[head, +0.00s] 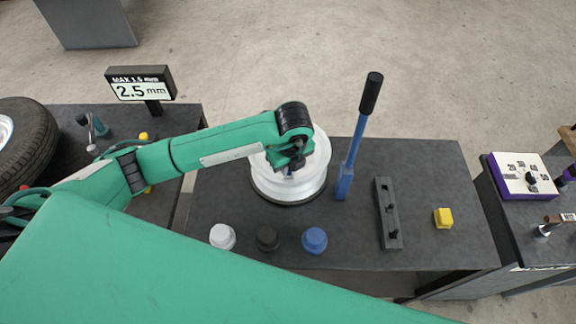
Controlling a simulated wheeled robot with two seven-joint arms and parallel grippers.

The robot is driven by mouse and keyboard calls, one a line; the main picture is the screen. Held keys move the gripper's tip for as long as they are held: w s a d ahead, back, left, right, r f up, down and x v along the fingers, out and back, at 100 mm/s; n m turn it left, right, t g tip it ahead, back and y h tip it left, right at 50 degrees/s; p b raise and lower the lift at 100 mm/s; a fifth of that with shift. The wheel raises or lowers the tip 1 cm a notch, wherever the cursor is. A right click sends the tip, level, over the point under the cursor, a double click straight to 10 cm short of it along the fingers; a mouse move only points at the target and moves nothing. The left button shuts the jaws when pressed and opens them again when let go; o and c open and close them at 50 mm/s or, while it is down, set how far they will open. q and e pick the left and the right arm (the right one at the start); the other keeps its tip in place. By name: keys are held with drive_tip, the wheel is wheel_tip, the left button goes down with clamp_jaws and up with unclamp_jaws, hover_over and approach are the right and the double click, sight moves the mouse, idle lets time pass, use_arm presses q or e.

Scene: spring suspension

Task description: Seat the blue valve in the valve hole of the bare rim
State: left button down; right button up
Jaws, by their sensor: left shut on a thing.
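The bare rim (266,184) is a white wheel on the dark table, left of the blue-handled lever. My left gripper (289,171) is over the rim, seen from above. It is shut on the blue valve (289,175), of which only a small blue bit shows below the jaws. My wrist hides the middle of the rim. I cannot see the valve hole, nor tell whether the valve touches the rim. My right gripper is not in view.
White (222,236), black (267,238) and blue (314,240) round pieces stand at the table's front. A tall lever (359,135), a dark slotted bar (388,213) and a yellow block (443,218) are to the right. A sign (140,84) reads 2.5 mm. A tyre (25,140) lies left.

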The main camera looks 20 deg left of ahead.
use_arm(q)
drive_tip(key=shift+s+f, duration=0.35)
drive_tip(key=shift+f, duration=0.25)
drive_tip(key=c, duration=1.8)
unclamp_jaws()
drive_tip(key=shift+f, duration=0.1)
drive_tip(key=shift+o, duration=0.2)
drive_tip(key=shift+f, duration=0.1)
drive_tip(key=shift+b, duration=0.3)
drive_tip(key=shift+w+r+p, duration=0.1)
drive_tip(key=shift+r+p, duration=0.6)
drive_tip(key=shift+p, duration=0.05)
drive_tip(key=r+b, duration=0.2)
drive_tip(key=r, duration=0.1)
drive_tip(key=shift+w+d, duration=0.15)
drive_tip(key=shift+w, duration=0.05)
wheel_tip(320, 180, up, 9)
drive_tip(key=b, duration=0.1)
drive_tip(key=shift+s+d+r, duration=0.15)
drive_tip(key=shift+s+d, duration=0.25)
drive_tip(key=shift+s, duration=0.05)
